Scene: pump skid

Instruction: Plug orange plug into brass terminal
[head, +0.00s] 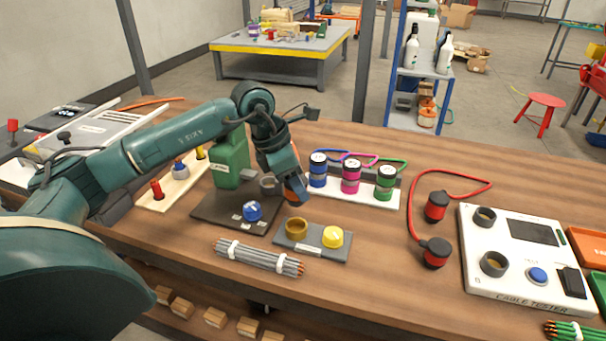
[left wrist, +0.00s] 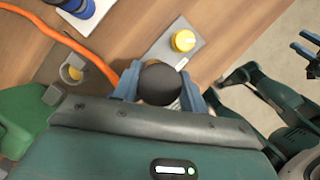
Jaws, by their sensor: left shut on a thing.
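My left gripper (head: 295,192) is shut on the orange plug (head: 290,196), which shows as a small orange patch between the fingers. In the left wrist view the blue fingers clasp the plug's dark round back end (left wrist: 160,84), and an orange cable (left wrist: 95,58) leads up to it from the left. The brass terminal (head: 297,228) is an open ring on a grey plate (head: 313,253), beside a yellow button (head: 333,237). The plug is above and behind the terminal, apart from it. In the left wrist view the plug mostly hides the terminal. Part of my right arm shows there at the right.
A blue knob (head: 252,211) on a dark plate and a green block (head: 230,160) stand to the left. Blue, magenta and green plugs (head: 351,175) stand in a white rack at the right. A cable bundle (head: 258,257) lies in front. A white cable tester (head: 527,258) is farther right.

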